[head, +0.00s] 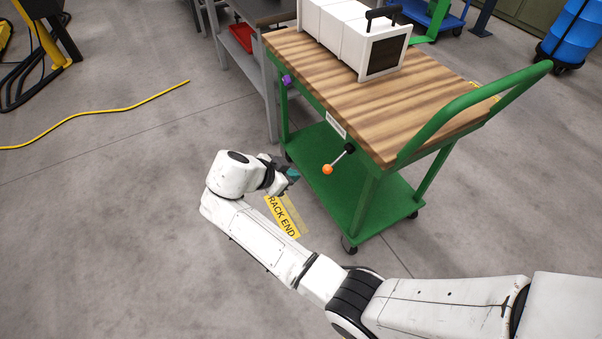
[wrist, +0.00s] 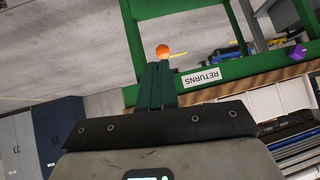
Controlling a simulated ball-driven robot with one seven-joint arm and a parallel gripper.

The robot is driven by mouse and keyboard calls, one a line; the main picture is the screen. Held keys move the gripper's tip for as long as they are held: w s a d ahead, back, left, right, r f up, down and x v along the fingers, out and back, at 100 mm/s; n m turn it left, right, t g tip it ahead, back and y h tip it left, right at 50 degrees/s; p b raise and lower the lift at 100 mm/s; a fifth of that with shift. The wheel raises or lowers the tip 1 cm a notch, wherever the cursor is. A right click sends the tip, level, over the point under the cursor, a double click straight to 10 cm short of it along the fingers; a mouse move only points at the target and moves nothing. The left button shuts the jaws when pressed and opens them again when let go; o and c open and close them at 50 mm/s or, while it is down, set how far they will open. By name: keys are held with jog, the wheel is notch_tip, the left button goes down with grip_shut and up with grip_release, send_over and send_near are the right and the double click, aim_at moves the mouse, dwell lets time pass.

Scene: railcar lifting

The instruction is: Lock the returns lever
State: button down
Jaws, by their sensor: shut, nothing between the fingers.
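The returns lever (head: 341,159) is on the near side of a green cart. It has a black hub at its upper right and an orange ball knob (head: 328,169) at its lower left end. In the wrist view the knob (wrist: 163,50) shows just past the fingertips, and the shaft is mostly hidden. The white RETURNS label (wrist: 202,77) appears upside down beside it. My gripper (head: 293,174) is shut and empty, left of the knob and apart from it in the head view. Its dark green fingers (wrist: 156,84) are together in the wrist view.
The cart has a wooden top (head: 340,88), a lower green shelf (head: 345,190) and a green push handle (head: 480,100). A white box (head: 355,38) stands on top. A purple knob (head: 287,81) is farther along the side. A yellow floor sign (head: 283,216) lies below my gripper. Open floor lies left.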

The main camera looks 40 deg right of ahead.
jog(key=shift+v, duration=1.1)
jog(key=shift+a+f, duration=0.15)
jog(key=shift+f, duration=0.05)
